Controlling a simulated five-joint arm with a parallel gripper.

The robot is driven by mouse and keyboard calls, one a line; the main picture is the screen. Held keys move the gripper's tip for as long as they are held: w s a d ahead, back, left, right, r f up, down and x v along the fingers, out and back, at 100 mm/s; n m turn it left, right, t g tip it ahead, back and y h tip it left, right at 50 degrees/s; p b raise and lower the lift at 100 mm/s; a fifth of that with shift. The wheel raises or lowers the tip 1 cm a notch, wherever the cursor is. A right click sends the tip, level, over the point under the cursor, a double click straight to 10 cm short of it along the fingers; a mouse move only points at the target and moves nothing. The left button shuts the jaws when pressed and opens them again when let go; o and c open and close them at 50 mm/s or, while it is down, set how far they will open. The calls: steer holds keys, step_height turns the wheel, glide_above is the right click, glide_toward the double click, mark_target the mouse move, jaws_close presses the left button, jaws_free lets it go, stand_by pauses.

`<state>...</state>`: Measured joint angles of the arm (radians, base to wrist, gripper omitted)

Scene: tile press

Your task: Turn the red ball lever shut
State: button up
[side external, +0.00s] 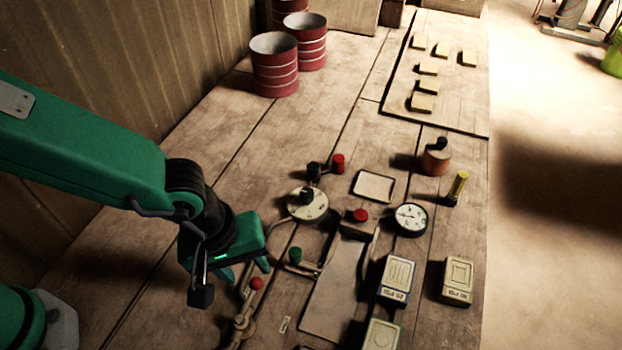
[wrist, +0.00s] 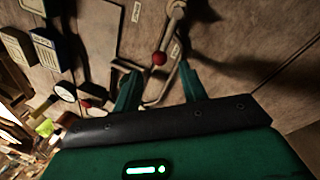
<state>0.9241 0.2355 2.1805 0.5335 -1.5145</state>
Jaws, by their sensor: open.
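The lever's red ball (side external: 257,284) sits at the end of a short arm on a pale pipe valve (side external: 243,322), low in the centre of the side view. In the wrist view the red ball (wrist: 159,58) appears in the gap between the fingers, a little beyond their tips, with its arm running up to the valve body (wrist: 176,12). My gripper (side external: 243,272) is open and empty, pointing down just behind the ball. Both green fingers also show in the wrist view (wrist: 157,77). I cannot tell whether either finger touches the lever.
A green knob (side external: 296,254) stands close right of the gripper. Beyond are a round dial (side external: 312,208), a red button (side external: 360,215) and a gauge (side external: 411,219). Labelled blocks (side external: 397,279) stand at right. Red drums (side external: 274,75) and a board of tan tiles (side external: 395,95) are farther back.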

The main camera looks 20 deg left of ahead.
mark_target(254, 280)
steer(key=shift+w+d+f, duration=0.1)
steer(key=shift+d+f, duration=0.1)
steer(key=shift+f, duration=0.8)
steer(key=shift+w+d+f, duration=0.1)
steer(key=shift+d+f, duration=0.05)
steer(key=shift+f, duration=0.85)
steer(key=shift+c, duration=0.4)
jaws_close()
